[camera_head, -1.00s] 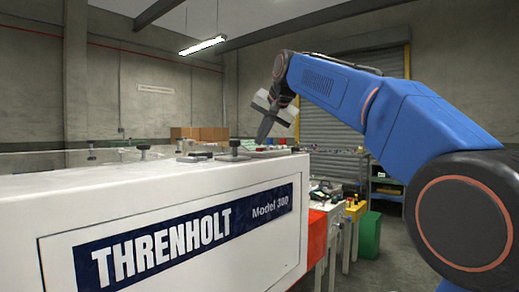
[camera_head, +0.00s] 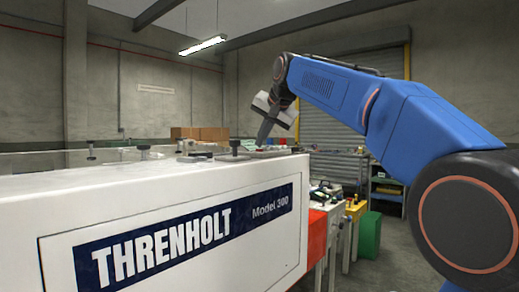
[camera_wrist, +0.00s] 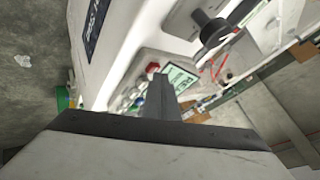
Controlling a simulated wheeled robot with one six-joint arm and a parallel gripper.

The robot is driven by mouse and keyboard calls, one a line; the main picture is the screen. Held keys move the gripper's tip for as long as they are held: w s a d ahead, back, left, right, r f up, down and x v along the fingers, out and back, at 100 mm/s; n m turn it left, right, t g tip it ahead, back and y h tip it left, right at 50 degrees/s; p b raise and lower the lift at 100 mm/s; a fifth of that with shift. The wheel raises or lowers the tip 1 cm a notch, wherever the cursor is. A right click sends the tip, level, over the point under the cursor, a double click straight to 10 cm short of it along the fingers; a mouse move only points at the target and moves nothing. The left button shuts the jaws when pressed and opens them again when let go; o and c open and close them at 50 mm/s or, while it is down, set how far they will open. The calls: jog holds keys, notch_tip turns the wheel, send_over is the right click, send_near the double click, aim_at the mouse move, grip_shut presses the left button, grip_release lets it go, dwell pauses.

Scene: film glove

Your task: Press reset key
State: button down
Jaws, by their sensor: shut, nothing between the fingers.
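A white machine marked "THRENHOLT Model 300" (camera_head: 75,195) fills the left and middle of the head view. Its small control panel lies at the right end of its top, seen almost edge-on there. In the wrist view the panel (camera_wrist: 125,77) shows a red round button (camera_wrist: 153,68), a greenish display (camera_wrist: 182,79) and small green and blue keys (camera_wrist: 138,101). I cannot tell which key is reset. My gripper (camera_head: 261,145) is shut and empty, pointing down at the panel. Its fingers (camera_wrist: 157,79) hide part of the panel in the wrist view; contact cannot be told.
Black knobs (camera_head: 144,150) stand up from the machine's top, and one dark knob (camera_wrist: 213,29) is near the panel. A green bin (camera_head: 370,235) and a blue shelf (camera_head: 387,190) stand behind at right. Cardboard boxes (camera_head: 200,133) are at the back.

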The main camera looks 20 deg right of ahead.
aim_at(262, 152)
jog(key=shift+r, duration=0.85)
jog(key=shift+r, duration=2.5)
jog(key=shift+s+f, duration=0.1)
jog(key=s+d+f+n+g, duration=0.1)
jog(key=s+d+f+n, duration=0.1)
jog(key=s+f, duration=1.2)
jog(key=s+d+f+n+g+h, duration=0.1)
jog(key=s+d+f+n, duration=0.1)
jog(key=s+f, duration=1.2)
jog(key=s+d+f+n+g+h, duration=0.1)
jog(key=s+d+f+n+g, duration=0.1)
jog(key=s+f, duration=1.2)
notch_tip(262, 152, down, 11)
jog(key=shift+d+n, duration=0.3)
jog(key=shift+d, duration=0.1)
